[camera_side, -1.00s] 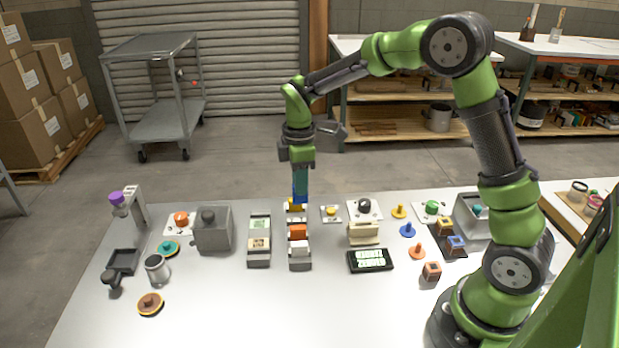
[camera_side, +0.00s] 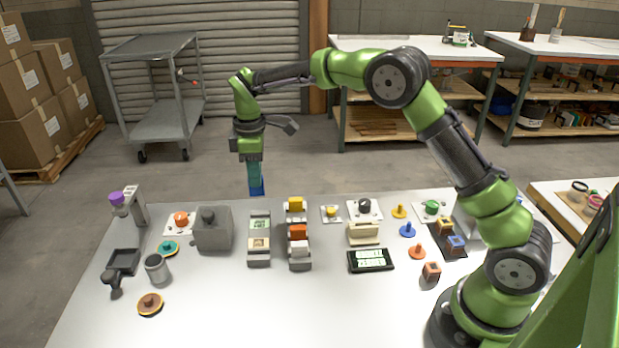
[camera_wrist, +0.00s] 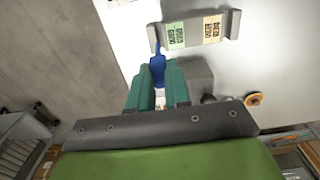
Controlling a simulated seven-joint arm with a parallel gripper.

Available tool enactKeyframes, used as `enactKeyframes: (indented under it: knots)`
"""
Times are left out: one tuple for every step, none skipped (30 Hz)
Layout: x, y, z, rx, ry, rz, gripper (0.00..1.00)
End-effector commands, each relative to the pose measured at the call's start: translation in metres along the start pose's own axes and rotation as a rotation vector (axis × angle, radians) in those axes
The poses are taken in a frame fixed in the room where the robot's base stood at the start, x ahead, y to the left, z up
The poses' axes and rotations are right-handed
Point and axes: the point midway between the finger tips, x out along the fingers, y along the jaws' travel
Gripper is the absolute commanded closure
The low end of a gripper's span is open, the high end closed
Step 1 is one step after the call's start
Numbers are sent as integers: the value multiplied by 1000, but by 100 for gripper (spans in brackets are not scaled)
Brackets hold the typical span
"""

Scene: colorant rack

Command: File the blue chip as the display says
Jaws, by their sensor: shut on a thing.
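My gripper (camera_side: 255,172) is shut on the blue chip (camera_side: 257,190) and holds it in the air above the table's back edge. In the wrist view the blue chip (camera_wrist: 157,66) sticks out past the teal fingers of my gripper (camera_wrist: 161,85). A grey rack (camera_side: 259,263) with a green label and a tan label stands on the table, below and slightly right of the chip; this rack (camera_wrist: 236,24) also shows in the wrist view. The dark display (camera_side: 370,260) bears pale lettering, too small to read.
A second rack (camera_side: 300,265) holds yellow, orange and white chips just right of the labelled one. A grey box (camera_side: 214,230) with a knob stands close on its left. Other small items crowd the right side. The front middle of the table is clear.

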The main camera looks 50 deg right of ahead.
Motion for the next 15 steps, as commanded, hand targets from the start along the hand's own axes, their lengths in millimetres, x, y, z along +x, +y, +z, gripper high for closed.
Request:
enactKeyframes:
  knots:
    - [3,0,0,0,-1,-1,100]
    - [4,0,0,1,-2,-2,100]
    - [6,0,0,1,-2,-2,100]
    - [8,0,0,1,-2,-2,100]
    - [11,0,0,1,-2,-1,100]
    - [14,0,0,1,-2,-1,100]
    - [16,0,1,1,-2,-2,100]
    - [18,0,1,0,-2,-1,100]
    - [22,0,1,0,-2,-1,100]
    - [25,0,1,0,-2,-2,100]
    - [27,0,1,1,-2,-3,100]
    - [30,0,1,1,-2,-2,100]
    - [32,0,1,1,-1,-2,100]
    - [35,0,1,2,-1,-2,100]
    - [38,0,1,1,-1,-2,100]
